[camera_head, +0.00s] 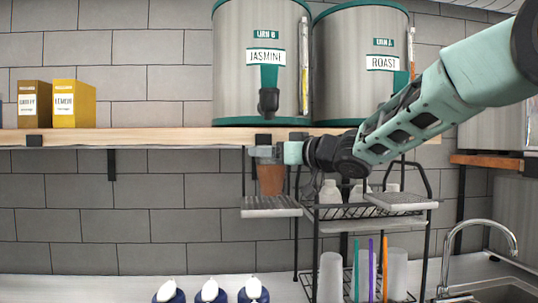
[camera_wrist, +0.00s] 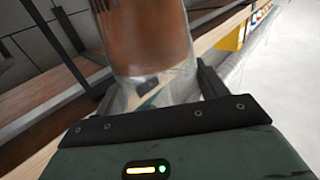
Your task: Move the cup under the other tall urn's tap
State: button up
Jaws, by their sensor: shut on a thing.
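The cup (camera_head: 271,180) holds brown contents below a clear upper part. My gripper (camera_head: 266,153) is shut on it near the top, and the cup hangs above the left mesh drip tray (camera_head: 271,212). Whether it touches the tray is unclear. In the wrist view the cup (camera_wrist: 150,40) is between my two fingers. The JASMINE urn (camera_head: 240,80) stands on the wooden shelf, its black tap (camera_head: 268,101) above my gripper. The ROAST urn (camera_head: 345,70) stands to its right; its tap is hidden behind my arm. The right drip tray (camera_head: 400,201) is empty.
A black wire rack (camera_head: 330,212) with white bottles stands between the trays, with cups and coloured straws below. The wooden shelf edge (camera_head: 180,138) runs close above the cup. Several blue pump bottles (camera_head: 210,292) stand in front. A sink tap (camera_head: 480,225) is at right.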

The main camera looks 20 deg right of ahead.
jog(key=shift+w+a+f, duration=0.25)
jog(key=shift+w, duration=0.15)
jog(key=shift+s+f, duration=0.1)
jog(key=shift+f, duration=0.35)
jog(key=shift+f, duration=0.1)
jog(key=shift+f, duration=0.15)
jog(key=o, duration=1.2)
